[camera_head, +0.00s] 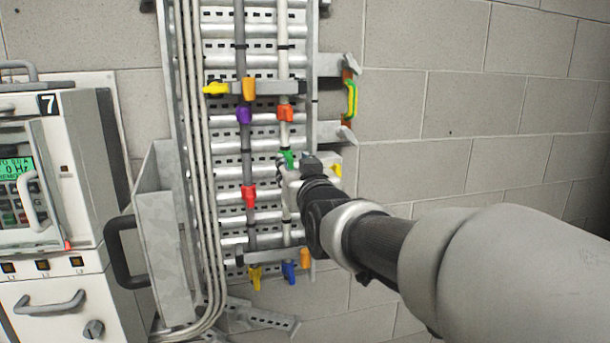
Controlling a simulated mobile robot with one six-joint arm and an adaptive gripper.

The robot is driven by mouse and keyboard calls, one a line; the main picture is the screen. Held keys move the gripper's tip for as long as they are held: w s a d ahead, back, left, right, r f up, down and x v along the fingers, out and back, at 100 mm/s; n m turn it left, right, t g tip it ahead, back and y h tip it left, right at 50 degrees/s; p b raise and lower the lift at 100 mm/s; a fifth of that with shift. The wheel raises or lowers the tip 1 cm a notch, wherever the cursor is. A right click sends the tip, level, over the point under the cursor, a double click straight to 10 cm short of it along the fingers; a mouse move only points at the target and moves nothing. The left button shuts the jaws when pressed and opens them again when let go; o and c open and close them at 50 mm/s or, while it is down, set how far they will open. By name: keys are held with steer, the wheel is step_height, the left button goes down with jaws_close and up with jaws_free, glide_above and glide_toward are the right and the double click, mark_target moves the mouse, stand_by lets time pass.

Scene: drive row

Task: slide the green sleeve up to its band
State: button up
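The green sleeve (289,157) sits on the pale right-hand cable (284,62) of the ladder rack, below an orange-red sleeve (286,113). My gripper (287,174) reaches in from the right and is at this cable, at the lower part of the green sleeve. The gripper and wrist hide part of the cable there. I cannot tell whether the fingers are closed on the sleeve. The sleeve's band cannot be made out clearly.
The grey left-hand cable (246,140) carries a purple sleeve (243,115) and a red sleeve (249,196). A cross bar (265,88) holds yellow and orange pieces. Brackets with a green-yellow strap (351,97) stick out right. A cabinet (60,190) stands left.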

steer(key=v, duration=0.5)
steer(key=shift+s, duration=0.25)
steer(key=s+d+f+m+g+h+b, duration=0.1)
steer(key=s+d+f+g+b, duration=0.3)
steer(key=s+f, duration=0.7)
steer(key=s+d+f+m+g+h+b, duration=0.1)
steer(key=s+d+f+g+h+b, duration=0.1)
steer(key=s+d+f+g+b, duration=0.2)
steer(key=s+d+f+m+g+h+b, duration=0.1)
steer(key=s+d+f+g+b, duration=0.3)
steer(key=s+f, duration=1.4)
steer(key=d+f+h+b, duration=0.1)
steer(key=d+f, duration=0.3)
steer(key=f, duration=0.1)
steer(key=shift+d+g, duration=0.3)
steer(key=shift+g, duration=0.1)
